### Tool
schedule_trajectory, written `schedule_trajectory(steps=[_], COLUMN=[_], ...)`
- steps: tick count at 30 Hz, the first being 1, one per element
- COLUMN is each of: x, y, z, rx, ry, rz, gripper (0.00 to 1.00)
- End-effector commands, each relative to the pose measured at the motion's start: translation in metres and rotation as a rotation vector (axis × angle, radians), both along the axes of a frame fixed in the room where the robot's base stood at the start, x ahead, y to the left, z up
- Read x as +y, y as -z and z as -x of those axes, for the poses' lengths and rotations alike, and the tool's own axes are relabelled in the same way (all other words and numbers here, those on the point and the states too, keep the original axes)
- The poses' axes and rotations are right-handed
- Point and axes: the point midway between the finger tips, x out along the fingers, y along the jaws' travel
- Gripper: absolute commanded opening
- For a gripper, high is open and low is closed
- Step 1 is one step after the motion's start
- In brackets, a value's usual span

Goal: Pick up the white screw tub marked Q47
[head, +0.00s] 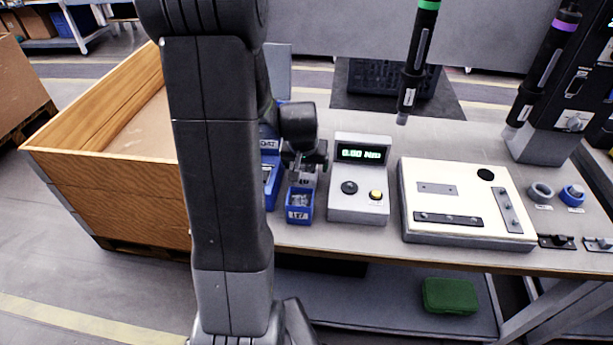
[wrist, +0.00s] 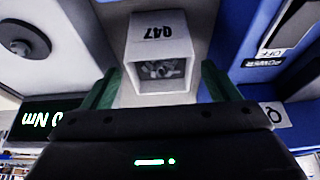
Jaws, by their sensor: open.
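The white screw tub marked Q47 (wrist: 161,50) is in the upper middle of the wrist view, which shows its label upside down. Small metal screws lie inside it. My gripper (wrist: 160,84) is open, with its green fingers on either side of the tub's near end. I cannot tell whether either finger touches it. In the head view my gripper (head: 305,160) is above the bench, just behind a blue tub marked 157 (head: 299,212), and it largely hides the white tub.
A grey torque meter (head: 358,207) reading 0.00 Nm stands close to the right. A white fixture plate (head: 465,225) lies farther right. Two screwdrivers, one green-banded (head: 415,70) and one purple-banded (head: 543,70), hang above the bench.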

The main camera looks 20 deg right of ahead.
Motion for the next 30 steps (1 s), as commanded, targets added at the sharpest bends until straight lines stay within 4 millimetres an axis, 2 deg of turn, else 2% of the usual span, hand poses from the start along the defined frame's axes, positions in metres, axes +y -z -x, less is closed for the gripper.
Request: schedule_trajectory(steps=[3,9,18,26,27,30], x=[-0.003,-0.006,-0.007,-0.007,-0.007,-0.007], y=[0.017,0.033,0.035,0.035,0.035,0.035], z=[-0.002,-0.008,-0.010,-0.009,-0.010,-0.010], rx=[0.004,0.002,0.000,0.001,0.000,0.000], ry=[0.000,0.001,0.001,0.001,0.001,0.001], rz=[-0.003,-0.002,0.000,-0.001,0.000,0.000], gripper=[0.82,0.82,0.82,0.31,0.28,0.28])
